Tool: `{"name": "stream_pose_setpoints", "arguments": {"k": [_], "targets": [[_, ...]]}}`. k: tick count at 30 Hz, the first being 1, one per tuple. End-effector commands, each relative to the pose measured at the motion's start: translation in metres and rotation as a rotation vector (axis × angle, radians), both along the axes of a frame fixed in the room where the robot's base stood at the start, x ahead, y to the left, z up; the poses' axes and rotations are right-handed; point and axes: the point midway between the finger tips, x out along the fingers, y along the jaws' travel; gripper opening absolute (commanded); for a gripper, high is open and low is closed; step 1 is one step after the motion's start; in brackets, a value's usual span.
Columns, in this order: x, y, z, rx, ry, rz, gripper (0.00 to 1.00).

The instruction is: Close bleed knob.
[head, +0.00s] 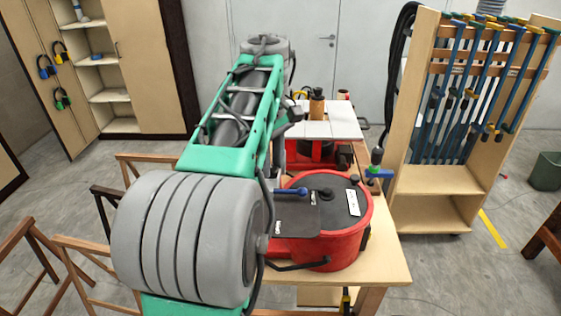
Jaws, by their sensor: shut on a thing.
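A round red machine (341,247) with a dark top stands on the wooden table. On its top are a blue-handled lever (290,191), a black knob (325,193), a small dark knob (354,180) near the rim and a white label (353,203). I cannot tell which of these is the bleed knob. My green and grey arm crosses the left and middle of the view and covers the machine's left side. My gripper cannot be made out; it is hidden behind the arm.
A clamp rack (433,212) stands at right, an open cabinet (112,95) at left, wooden trestles (73,243) lower left.

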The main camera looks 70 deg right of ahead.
Motion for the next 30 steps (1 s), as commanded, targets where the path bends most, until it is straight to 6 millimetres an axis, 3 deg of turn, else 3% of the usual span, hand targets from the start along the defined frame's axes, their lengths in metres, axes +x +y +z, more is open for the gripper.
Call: {"name": "stream_pose_setpoints", "arguments": {"k": [30], "targets": [[-0.002, 0.0, -0.015, 0.015, 0.011, -0.966, 0.0]]}}
